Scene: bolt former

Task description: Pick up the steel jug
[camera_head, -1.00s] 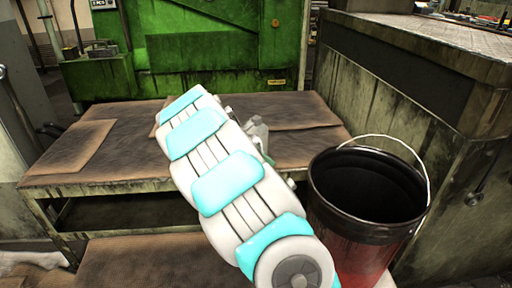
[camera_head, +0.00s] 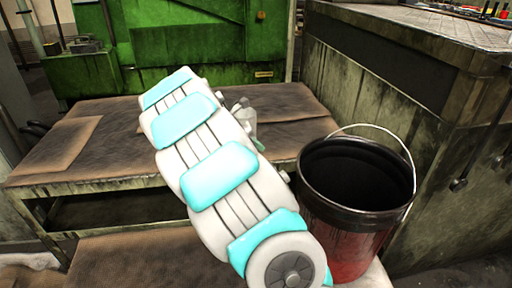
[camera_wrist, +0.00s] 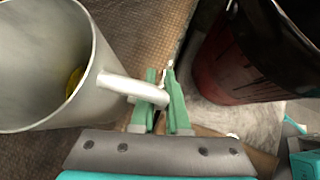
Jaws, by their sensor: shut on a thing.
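The steel jug (camera_wrist: 40,65) fills the left of the wrist view, its open mouth towards the camera. Something yellow shows inside it. Its pale handle (camera_wrist: 130,88) reaches right to my gripper (camera_wrist: 165,92). The green fingers are shut on the handle, one on each side of its end. In the head view my arm covers most of the gripper area. A small grey shape with a green tip shows beside the arm there, too small to tell jug from gripper. Whether the jug's base touches the surface is hidden.
A black and red bucket (camera_head: 345,235) with a raised wire handle stands right of my arm, near the gripper's right in the wrist view. A worn low table (camera_head: 100,165) lies behind the arm. A green machine (camera_head: 190,45) and a metal cabinet (camera_head: 400,85) stand beyond.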

